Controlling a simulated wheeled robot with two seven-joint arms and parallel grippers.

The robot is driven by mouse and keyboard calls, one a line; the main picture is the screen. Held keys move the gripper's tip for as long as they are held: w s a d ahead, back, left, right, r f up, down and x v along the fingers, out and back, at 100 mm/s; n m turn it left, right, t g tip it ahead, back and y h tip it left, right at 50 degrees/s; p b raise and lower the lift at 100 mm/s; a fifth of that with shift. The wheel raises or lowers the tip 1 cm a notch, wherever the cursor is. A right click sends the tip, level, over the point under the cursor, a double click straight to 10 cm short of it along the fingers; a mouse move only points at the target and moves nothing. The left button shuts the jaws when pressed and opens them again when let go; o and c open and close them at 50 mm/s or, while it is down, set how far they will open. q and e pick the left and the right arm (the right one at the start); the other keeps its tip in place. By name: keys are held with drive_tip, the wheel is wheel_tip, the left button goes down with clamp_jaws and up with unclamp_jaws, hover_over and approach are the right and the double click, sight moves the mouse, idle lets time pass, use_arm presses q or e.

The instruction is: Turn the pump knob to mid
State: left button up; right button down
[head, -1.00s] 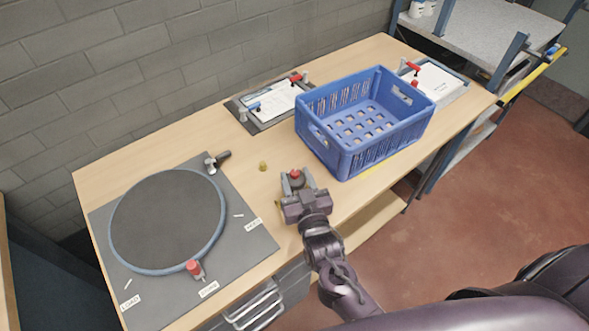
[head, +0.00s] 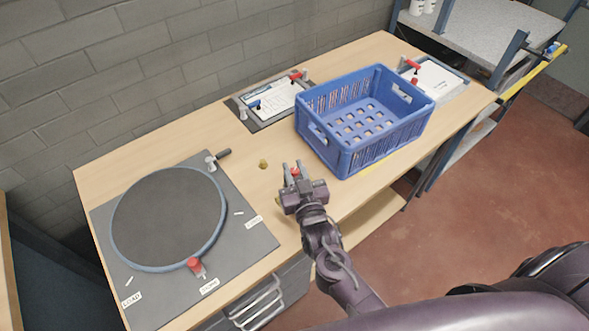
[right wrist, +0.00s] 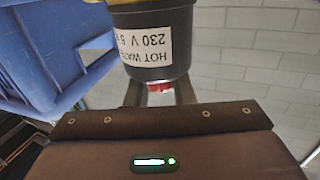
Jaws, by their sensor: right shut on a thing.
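My right gripper (head: 292,168) is over the table's front part, left of the blue crate, with its fingers pointing away from me. It is shut on a small red part, which I take to be the pump knob (head: 294,173). In the right wrist view the red knob (right wrist: 160,87) sits between the two dark fingers, mostly hidden. Just beyond it is a black cylindrical body (right wrist: 155,35), likely the pump, with a white label reading upside down "HOT WATE… 230 V 5…". Any mark of the knob's position is hidden. My left gripper is out of view.
The blue crate (head: 340,162) stands close on the right. A round turntable (head: 165,220) on a dark plate lies left, with a red-topped stop (head: 194,265). A small brass piece (head: 263,164) lies just left of the gripper.

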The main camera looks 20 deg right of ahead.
drive_tip(key=shift+n+y, duration=0.3)
drive_tip(key=shift+y, duration=0.2)
drive_tip(key=shift+n+y, duration=0.6)
drive_tip(key=shift+y, duration=0.4)
drive_tip(key=shift+d+n+g+y+p, duration=0.1)
drive_tip(key=shift+n+g+y+p, duration=0.25)
drive_tip(key=shift+n+y, duration=0.65)
drive_tip(key=n+g+y, duration=0.1)
drive_tip(key=y, duration=0.1)
drive_tip(key=n+y, duration=0.1)
drive_tip(key=y, duration=0.1)
drive_tip(key=shift+f+g+b, duration=0.1)
drive_tip(key=shift+g+b, duration=0.25)
drive_tip(key=shift+n+g+y+b, duration=0.55)
drive_tip(key=shift+n+g+y, duration=0.15)
drive_tip(key=shift+n+y, duration=0.4)
drive_tip(key=n+g+y+b, duration=0.2)
drive_tip(key=shift+f+y, duration=0.1)
drive_tip(key=shift+y, duration=0.3)
drive_tip(key=shift+n+g+y+b, duration=0.8)
drive_tip(key=shift+n+g+b, duration=0.15)
drive_tip(key=shift+g, duration=0.35)
drive_tip(key=shift+r, duration=0.2)
